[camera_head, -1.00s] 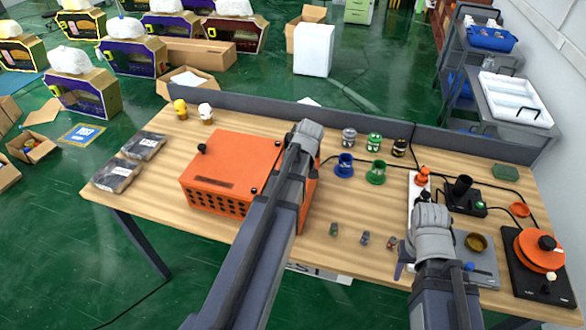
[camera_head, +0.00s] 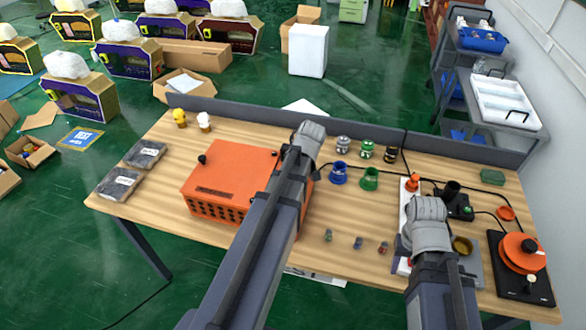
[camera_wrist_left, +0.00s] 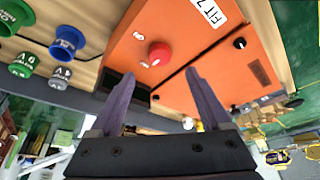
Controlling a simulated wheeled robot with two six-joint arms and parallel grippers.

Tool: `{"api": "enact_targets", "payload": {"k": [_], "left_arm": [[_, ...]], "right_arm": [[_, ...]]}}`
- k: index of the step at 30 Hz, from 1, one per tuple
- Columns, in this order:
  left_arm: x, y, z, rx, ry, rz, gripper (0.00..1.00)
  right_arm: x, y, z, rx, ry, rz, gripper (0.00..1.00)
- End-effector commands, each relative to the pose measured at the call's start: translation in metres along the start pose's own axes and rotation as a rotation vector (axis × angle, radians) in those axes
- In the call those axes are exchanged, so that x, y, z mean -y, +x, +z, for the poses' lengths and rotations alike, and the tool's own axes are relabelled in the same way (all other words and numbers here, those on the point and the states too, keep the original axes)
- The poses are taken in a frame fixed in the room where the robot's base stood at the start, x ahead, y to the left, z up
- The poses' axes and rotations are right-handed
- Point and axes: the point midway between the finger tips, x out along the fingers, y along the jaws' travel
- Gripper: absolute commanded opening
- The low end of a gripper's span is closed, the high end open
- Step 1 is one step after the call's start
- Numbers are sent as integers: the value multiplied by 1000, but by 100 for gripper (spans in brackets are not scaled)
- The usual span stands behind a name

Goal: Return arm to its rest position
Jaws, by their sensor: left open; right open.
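My left arm reaches over the orange box (camera_head: 228,168) in the head view, with its wrist above the box's right side. Its fingers are hidden there. In the left wrist view the left gripper (camera_wrist_left: 160,74) is open, with nothing between its two purple fingers. The box's top, with a red knob (camera_wrist_left: 159,54), shows beyond them. My right arm hangs over the table's right part. The right gripper (camera_head: 406,256) is open, mostly hidden behind its own wrist, beside the grey plate with the brass dish (camera_head: 462,246). I see nothing held in it.
The blue (camera_head: 338,175) and green (camera_head: 369,180) cups stand right of the box. Several small bottles stand in front and behind. A grey panel (camera_head: 232,110) edges the table's back.

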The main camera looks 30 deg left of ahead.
Motion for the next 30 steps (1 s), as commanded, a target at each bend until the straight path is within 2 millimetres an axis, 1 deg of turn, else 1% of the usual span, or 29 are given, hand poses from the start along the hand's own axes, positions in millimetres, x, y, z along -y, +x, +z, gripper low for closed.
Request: {"api": "enact_targets", "payload": {"k": [9,11,12,14,17,18,19,20,21,23,24,27,30], "left_arm": [[0,1,1,1,3,1,81],[-3,2,8,7,26,3,81],[-6,2,19,16,60,6,81],[-13,3,43,36,144,13,81],[-26,4,104,90,364,31,81],[-30,3,132,116,469,42,81],[-32,2,152,133,549,49,81],[-33,1,172,152,627,57,81],[-34,-1,197,175,732,69,81],[-32,-4,233,208,882,85,81],[-31,-6,253,227,973,96,81],[-24,-10,294,268,1163,120,81],[-18,-14,320,295,1291,138,81]], "right_arm": [[0,1,0,0,0,0,50],[0,4,0,0,0,0,50],[1,8,0,0,-1,0,50],[2,17,-1,0,-1,0,50],[3,36,-2,0,-3,1,50],[4,44,-2,0,-4,1,50],[4,50,-3,0,-4,1,50],[5,55,-3,0,-5,1,50],[6,62,-4,0,-6,1,50],[6,72,-4,0,-7,2,50],[7,77,-4,0,-8,2,50],[8,87,-5,0,-10,2,50],[8,93,-5,0,-11,2,50]]}}
